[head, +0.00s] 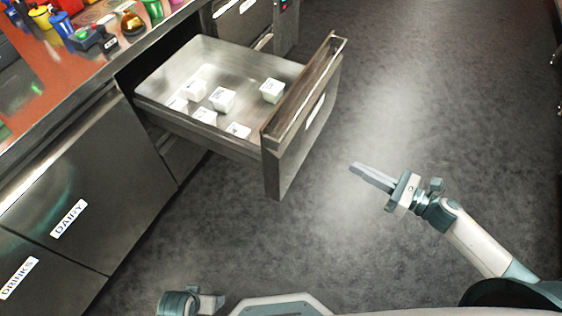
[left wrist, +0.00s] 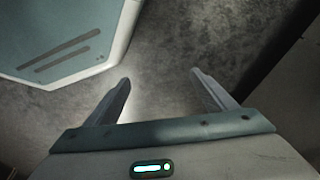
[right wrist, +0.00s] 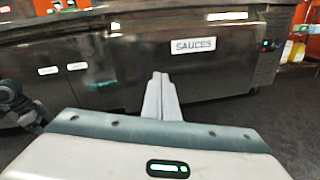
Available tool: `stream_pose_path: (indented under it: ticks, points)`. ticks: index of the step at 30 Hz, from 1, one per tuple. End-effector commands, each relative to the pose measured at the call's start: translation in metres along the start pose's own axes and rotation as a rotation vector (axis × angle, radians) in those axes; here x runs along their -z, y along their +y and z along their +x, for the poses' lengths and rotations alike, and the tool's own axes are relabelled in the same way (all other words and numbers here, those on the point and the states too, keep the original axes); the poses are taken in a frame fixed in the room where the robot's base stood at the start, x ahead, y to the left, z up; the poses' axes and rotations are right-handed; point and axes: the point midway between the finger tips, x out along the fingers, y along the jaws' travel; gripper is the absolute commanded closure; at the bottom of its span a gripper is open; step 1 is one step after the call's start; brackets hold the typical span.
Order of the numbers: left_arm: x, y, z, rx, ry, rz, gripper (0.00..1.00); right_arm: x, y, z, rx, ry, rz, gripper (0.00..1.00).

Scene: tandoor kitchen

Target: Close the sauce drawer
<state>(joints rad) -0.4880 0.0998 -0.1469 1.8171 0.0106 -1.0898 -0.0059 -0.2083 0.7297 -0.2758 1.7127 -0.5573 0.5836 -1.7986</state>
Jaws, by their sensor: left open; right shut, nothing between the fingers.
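The sauce drawer (head: 240,92) is pulled well out of the counter in the head view, with several small white containers (head: 222,99) inside. Its front panel (head: 305,120) faces right. In the right wrist view the front carries a SAUCES label (right wrist: 193,46). My right gripper (head: 356,168) is shut and empty, to the right of the drawer front and apart from it, its fingers pointing toward the drawer. My left gripper (left wrist: 160,90) is open and empty above the floor in the left wrist view; only part of my left arm shows at the bottom of the head view.
The counter (head: 60,75) holds colourful bottles and other items at upper left. Closed fronts labelled DAIRY (head: 69,219) and DRINKS (head: 19,278) stand left of the drawer. The grey floor (head: 430,90) to the right is clear.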

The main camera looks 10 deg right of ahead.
Motion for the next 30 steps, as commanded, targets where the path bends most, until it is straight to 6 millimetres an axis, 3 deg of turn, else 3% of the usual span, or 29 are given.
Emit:
stream_pose_path:
  ticks: [3,6,20,30]
  points:
    - [0.006,0.000,-0.007,0.000,0.010,-0.001,0.22,-0.010,0.022,0.003,-0.095,-0.008,-0.169,1.00]
    - [0.008,-0.001,-0.012,0.000,0.012,-0.002,0.22,-0.016,0.032,0.003,-0.129,-0.012,-0.230,1.00]
    - [0.009,-0.001,-0.013,0.001,0.012,-0.001,0.22,-0.019,0.033,0.006,-0.131,-0.015,-0.237,1.00]
    - [0.002,-0.001,0.005,0.000,0.006,-0.002,0.22,-0.021,0.037,0.038,-0.131,-0.017,-0.236,1.00]
